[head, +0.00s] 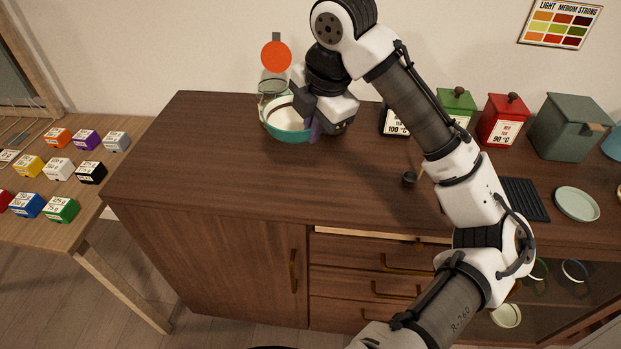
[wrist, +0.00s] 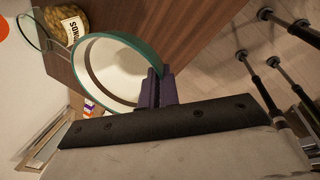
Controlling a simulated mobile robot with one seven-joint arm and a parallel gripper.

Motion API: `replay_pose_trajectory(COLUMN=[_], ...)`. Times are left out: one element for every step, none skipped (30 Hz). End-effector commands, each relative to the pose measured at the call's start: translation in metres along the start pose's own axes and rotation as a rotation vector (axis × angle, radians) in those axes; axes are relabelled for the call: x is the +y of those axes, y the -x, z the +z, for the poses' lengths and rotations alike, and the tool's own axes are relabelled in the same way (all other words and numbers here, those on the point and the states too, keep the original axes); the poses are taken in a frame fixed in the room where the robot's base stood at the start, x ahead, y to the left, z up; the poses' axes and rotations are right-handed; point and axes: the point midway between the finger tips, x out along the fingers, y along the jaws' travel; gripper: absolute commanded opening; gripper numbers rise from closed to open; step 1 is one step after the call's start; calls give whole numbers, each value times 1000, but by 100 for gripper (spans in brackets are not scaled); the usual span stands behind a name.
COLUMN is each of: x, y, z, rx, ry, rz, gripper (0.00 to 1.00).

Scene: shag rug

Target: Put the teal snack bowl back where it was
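The teal snack bowl (head: 288,133), teal at the rim and pale inside with a dark band, is at the back left of the dark wooden cabinet top. My gripper (head: 314,128) is at the bowl's right side, pointing down. In the wrist view the purple fingers (wrist: 160,88) are closed on the bowl's rim, and the teal bowl (wrist: 118,72) extends left from them. I cannot tell whether the bowl's base touches the cabinet top.
A clear glass vessel (head: 272,84) stands behind the bowl, near an orange disc (head: 276,56). A labelled jar (wrist: 68,24) shows in the wrist view. The cabinet top (head: 210,160) is clear at front left.

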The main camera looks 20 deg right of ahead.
Motion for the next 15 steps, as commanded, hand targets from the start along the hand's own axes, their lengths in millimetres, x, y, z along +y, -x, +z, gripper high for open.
replay_pose_trajectory(x=[-4, -6, -9, -10, -12, -15, -17, -18, -20, -21, -22, -23, -24, -24, -25], y=[-13, -21, -30, -38, -44, -54, -60, -66, -72, -75, -79, -83, -84, -86, -89], z=[0, -1, 0, 0, -1, 0, 0, 0, 0, 1, 1, 1, 1, 1, 1], rx=[6, 6, 6, 6, 6, 5, 5, 4, 3, 1, 0, 0, 0, -1, -1], ry=[-1, 0, -2, -2, -1, -2, -2, -3, -2, -3, -3, -2, -2, -2, -2], rz=[1, 1, 1, 1, 1, 1, 1, 1, 2, 1, 0, 0, 0, 1, 1], gripper=[0, 0, 0, 0, 0, 0, 0, 0, 0, 0, 0, 0, 0, 0, 0])
